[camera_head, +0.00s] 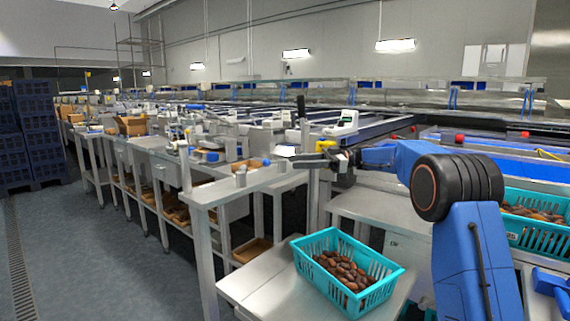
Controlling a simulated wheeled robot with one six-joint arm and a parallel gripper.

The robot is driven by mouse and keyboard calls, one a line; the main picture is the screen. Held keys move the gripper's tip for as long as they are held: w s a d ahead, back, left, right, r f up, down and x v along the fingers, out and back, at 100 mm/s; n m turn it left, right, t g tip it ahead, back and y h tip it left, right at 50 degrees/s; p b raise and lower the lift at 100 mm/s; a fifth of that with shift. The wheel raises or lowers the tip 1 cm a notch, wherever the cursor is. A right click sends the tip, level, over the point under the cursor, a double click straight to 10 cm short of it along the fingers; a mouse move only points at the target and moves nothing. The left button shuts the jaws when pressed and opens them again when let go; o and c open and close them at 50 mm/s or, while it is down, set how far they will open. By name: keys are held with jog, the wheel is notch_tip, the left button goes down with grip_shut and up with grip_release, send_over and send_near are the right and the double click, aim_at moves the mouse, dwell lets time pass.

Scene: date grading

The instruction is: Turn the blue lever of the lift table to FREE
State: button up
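My gripper (305,160) is at the end of my blue arm, small and pointing left above a steel work table. I cannot tell whether its fingers are apart. No lever marked FREE can be made out. A blue part (552,284) with a bar-like shape is cut off at the lower right edge; I cannot tell if it is the lever. My gripper is far to the left of it. A low steel table (250,279) in front may be the lift table. It bears a teal crate (378,297) of brown dates.
Another teal crate (540,238) with dates stands at the right behind my arm. A steel bench (225,189) with a post and small items runs back on the left. Dark blue stacked crates (35,125) stand far left. The grey floor (100,245) at left is clear.

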jog(key=v, duration=0.9)
